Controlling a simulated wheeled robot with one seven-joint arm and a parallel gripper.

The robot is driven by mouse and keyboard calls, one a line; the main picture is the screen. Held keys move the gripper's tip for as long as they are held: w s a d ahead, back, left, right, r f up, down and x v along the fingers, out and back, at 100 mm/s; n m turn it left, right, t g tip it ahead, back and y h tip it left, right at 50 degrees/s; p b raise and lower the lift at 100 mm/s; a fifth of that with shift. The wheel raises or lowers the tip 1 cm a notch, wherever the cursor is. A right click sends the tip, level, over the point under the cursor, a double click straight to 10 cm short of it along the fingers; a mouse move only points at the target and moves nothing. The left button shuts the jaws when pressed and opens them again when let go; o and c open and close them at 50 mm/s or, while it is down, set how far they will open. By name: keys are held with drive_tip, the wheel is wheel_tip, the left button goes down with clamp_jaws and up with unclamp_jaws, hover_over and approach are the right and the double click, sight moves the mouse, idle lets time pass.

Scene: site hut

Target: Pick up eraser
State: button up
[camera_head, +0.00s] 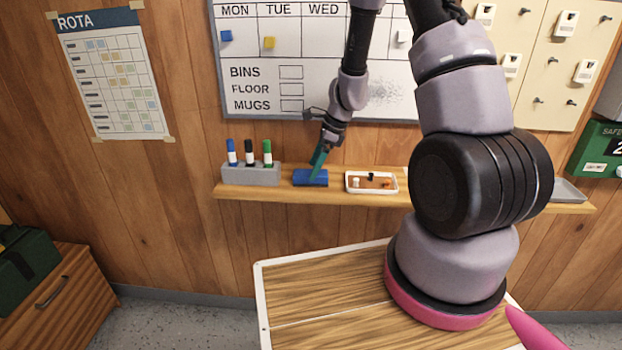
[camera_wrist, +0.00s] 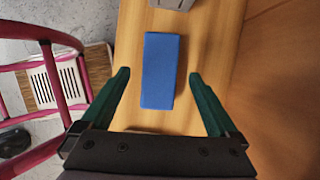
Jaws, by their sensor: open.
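The eraser (camera_head: 311,178) is a blue block lying on the wooden shelf below the whiteboard, between the pen holder and a small white tray. In the wrist view the eraser (camera_wrist: 159,71) lies lengthwise between and ahead of my gripper's two green fingers, with a gap on each side. My gripper (camera_wrist: 160,84) is open and empty. In the head view my gripper (camera_head: 318,165) reaches down to the eraser and its fingers cover part of it. I cannot tell from that view whether they touch it.
A grey holder (camera_head: 251,176) with blue, black and green markers stands left of the eraser. A white tray (camera_head: 373,192) with small items sits close on its right. The whiteboard (camera_head: 240,52) is on the wall behind. The narrow shelf (camera_head: 290,195) has a front edge.

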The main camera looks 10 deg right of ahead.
drive_tip(key=shift+x, duration=1.65)
drive_tip(key=shift+f, duration=0.2)
drive_tip(key=c, duration=1.5)
drive_tip(key=shift+o, duration=0.2)
wheel_tip(320, 180, up, 10)
drive_tip(key=shift+r, duration=0.25)
